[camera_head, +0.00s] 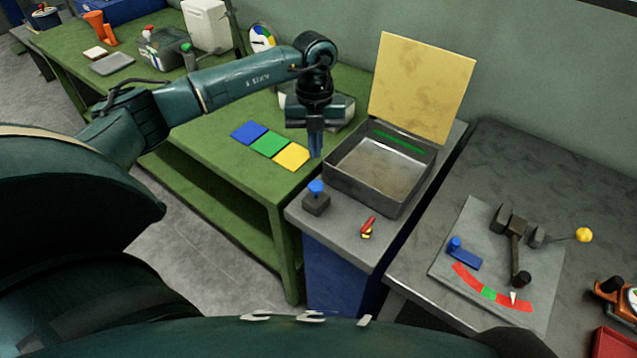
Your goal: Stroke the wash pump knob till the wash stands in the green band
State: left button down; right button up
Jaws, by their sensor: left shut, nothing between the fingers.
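The wash pump knob (316,187) is a blue knob on a dark block at the front left corner of a grey stand. Beside it is an open grey metal wash tank (352,193) with a tan panel (422,88) standing up at its back. A green band (398,141) runs along the tank's inner far wall. The tank floor looks brownish; I cannot tell the wash level. My left gripper (316,155) points down, shut and empty, above and behind the knob near the tank's left rim, apart from the knob. My right gripper is not in view.
A small red and yellow item (367,228) lies in front of the tank. Blue, green and yellow tiles (270,145) lie on the green table (220,166) at left. The grey bench (420,262) at right carries a lever plate with a red and green scale (488,292).

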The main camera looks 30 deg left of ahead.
aim_at(316, 183)
pick_arm(q)
jog(key=shift+s+f, duration=0.1)
jog(key=shift+f, duration=0.7)
jog(key=f+b, duration=0.1)
jog(key=f, duration=0.1)
jog(key=f+b, duration=0.2)
jog(key=shift+s+d+f, duration=0.15)
jog(key=shift+d+f, duration=0.05)
jog(key=shift+f, duration=0.55)
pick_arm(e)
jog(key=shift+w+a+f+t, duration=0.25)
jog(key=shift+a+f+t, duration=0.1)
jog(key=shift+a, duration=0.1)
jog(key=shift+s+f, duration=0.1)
